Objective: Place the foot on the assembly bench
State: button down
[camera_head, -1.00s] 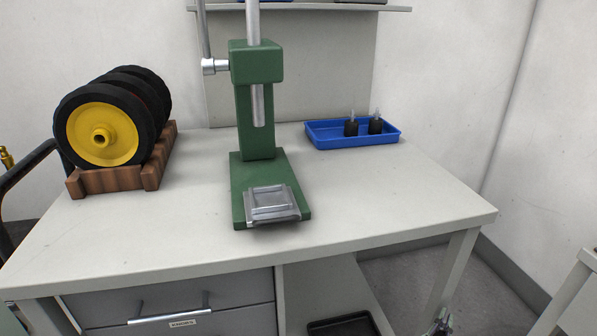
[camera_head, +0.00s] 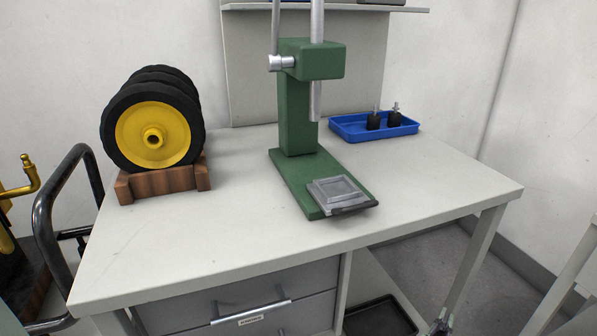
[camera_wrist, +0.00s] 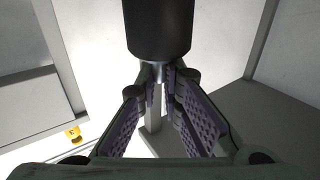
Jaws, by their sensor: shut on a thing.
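My gripper (camera_wrist: 160,80) is shut on the metal stud of a black cylindrical foot (camera_wrist: 158,32) in the wrist view. The foot's dark body lies beyond the fingertips, partly cut by the top edge. The assembly bench (camera_head: 150,255) has a light grey top and fills the middle of the head view. The held foot cannot be made out in the head view. Two similar black feet with upright studs (camera_head: 374,121) stand in a blue tray (camera_head: 352,134) at the bench's back right.
A green press (camera_head: 297,115) with a grey plate on its base stands mid-bench. Yellow-hubbed black wheels (camera_head: 152,135) sit in a wooden rack (camera_head: 160,184) at the left. A black tubular handle (camera_head: 45,225) is beside the bench. The bench's front left and right are bare.

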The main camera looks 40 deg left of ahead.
aim_at(206, 240)
jog(key=k+j+z, duration=0.4)
jog(key=k+j, duration=0.5)
jog(key=k, duration=0.15)
jog(key=i, duration=0.35)
